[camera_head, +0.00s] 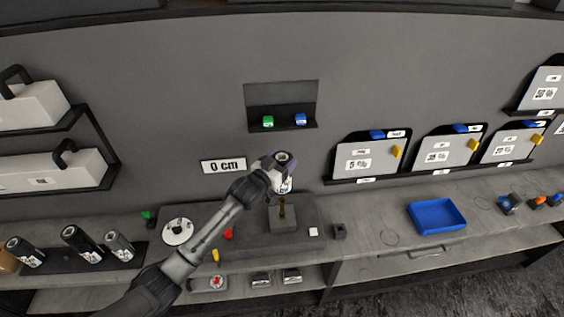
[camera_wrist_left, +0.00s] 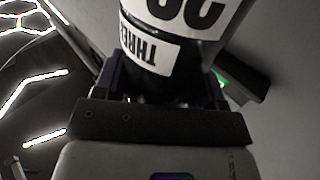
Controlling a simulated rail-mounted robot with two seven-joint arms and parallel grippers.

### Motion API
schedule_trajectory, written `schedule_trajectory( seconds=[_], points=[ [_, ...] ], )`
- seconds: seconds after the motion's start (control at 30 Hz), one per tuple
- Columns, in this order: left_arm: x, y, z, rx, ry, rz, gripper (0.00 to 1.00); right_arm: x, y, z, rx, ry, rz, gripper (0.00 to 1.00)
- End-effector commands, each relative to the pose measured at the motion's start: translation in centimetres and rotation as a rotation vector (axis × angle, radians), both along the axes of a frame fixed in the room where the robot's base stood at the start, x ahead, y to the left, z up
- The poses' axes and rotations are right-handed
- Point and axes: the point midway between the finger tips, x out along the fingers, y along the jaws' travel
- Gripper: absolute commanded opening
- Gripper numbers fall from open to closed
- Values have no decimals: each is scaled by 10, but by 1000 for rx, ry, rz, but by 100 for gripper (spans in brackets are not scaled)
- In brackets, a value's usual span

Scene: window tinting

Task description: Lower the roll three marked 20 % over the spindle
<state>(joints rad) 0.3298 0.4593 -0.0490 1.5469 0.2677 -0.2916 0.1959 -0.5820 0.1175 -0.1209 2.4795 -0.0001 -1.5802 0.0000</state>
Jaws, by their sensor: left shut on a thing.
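The roll (camera_wrist_left: 155,50) is dark with white labels; the part of its label that shows in the left wrist view reads "THREE" with part of a large number above. My left gripper (camera_head: 284,172) is shut on this roll. In the head view the held roll (camera_head: 284,184) is upright, with its dark round top facing up. It is directly above the spindle (camera_head: 282,208), a short brass-coloured post on a grey block (camera_head: 284,224). Whether the roll's lower end is clear of the spindle tip is hard to tell. My right gripper is not in view.
A white disc (camera_head: 177,231) lies left of the block and a blue tray (camera_head: 436,216) lies at the right. A small wall shelf (camera_head: 283,127) is behind the gripper.

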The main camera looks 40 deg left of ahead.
Motion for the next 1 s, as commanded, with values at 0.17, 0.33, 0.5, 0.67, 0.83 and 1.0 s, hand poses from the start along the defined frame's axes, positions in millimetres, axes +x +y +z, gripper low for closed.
schedule_trajectory(
  seconds=[0.17, 0.33, 0.5, 0.67, 0.83, 1.0],
  points=[
    [0, 0, 2, 0, -2, 0, 15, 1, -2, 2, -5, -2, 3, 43],
    [0, -1, 1, 0, -1, 2, 15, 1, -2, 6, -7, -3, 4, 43],
    [0, -1, -12, 1, -2, 1, 15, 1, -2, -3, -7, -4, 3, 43],
    [0, 0, -24, 1, -1, 2, 15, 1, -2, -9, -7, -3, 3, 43],
    [0, 0, -35, 1, -1, 1, 15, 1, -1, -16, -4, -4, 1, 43],
    [0, -1, -46, 1, -2, 1, 15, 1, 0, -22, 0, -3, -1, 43]
  ],
)
